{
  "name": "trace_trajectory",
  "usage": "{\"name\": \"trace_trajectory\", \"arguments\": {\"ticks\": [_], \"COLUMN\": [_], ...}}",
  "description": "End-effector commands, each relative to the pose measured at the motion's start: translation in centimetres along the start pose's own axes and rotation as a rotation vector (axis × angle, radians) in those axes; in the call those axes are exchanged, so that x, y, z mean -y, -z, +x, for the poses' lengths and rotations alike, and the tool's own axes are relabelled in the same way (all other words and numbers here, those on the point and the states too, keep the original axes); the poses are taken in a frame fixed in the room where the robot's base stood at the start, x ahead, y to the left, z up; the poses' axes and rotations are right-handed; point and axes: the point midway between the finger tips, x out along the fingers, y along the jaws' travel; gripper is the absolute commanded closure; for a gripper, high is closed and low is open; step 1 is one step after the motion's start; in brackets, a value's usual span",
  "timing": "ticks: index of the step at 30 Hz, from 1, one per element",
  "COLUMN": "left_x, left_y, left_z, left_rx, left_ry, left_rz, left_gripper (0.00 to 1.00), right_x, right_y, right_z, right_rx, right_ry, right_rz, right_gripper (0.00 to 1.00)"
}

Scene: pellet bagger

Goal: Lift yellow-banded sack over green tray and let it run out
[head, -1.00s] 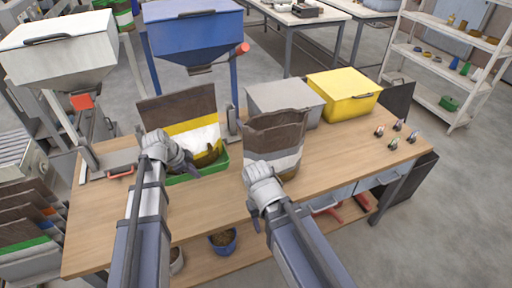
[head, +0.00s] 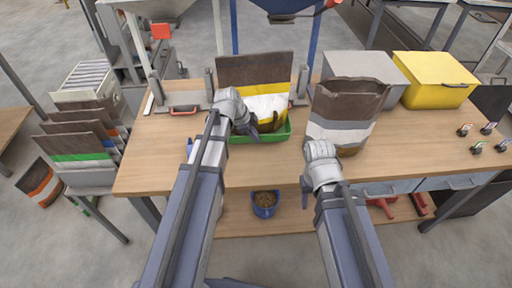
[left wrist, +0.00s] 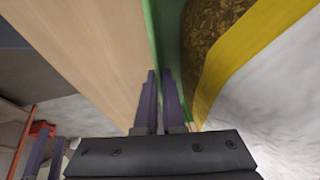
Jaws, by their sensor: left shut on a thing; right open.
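The yellow-banded sack (head: 240,72), brown above with yellow and white bands, stands upright at the green tray (head: 268,137). Its lower end shows brown pellets, and I cannot tell whether it rests on the tray floor. In the left wrist view the yellow band (left wrist: 238,60) and the pellets lie right of the fingers. My left gripper (head: 252,128) is at the tray's front; its fingers (left wrist: 160,88) close on the green rim (left wrist: 152,30). My right gripper (head: 312,178) is open and empty, just in front of the grey-banded sack (head: 345,105).
A grey box (head: 355,65) and a yellow box (head: 430,80) stand at the back right of the bench (head: 165,160). Several small clamps (head: 478,147) lie at the right. A blue bucket (head: 264,207) of pellets is on the lower shelf. Folded sacks (head: 80,145) stand left.

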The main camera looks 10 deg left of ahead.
Motion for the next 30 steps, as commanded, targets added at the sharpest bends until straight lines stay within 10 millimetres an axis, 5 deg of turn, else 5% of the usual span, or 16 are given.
{"name": "trace_trajectory", "arguments": {"ticks": [15, 28, 30], "left_x": [-0.6, -0.6, -0.6], "left_y": [-1.4, -1.5, -1.4], "left_z": [3.4, 3.6, 3.5], "left_rx": [-0.001, -0.001, 0.0], "left_ry": [0.002, 0.002, 0.0], "left_rz": [0.001, 0.001, 0.0], "left_gripper": [1.0, 1.0, 0.87], "right_x": [0.4, 0.4, 0.4], "right_y": [0.2, 0.2, 0.2], "right_z": [3.7, 3.9, 3.8], "right_rx": [0.0, 0.0, 0.0], "right_ry": [0.0, 0.0, 0.0], "right_rz": [0.0, 0.0, 0.0], "right_gripper": [0.5, 0.5, 0.5]}}
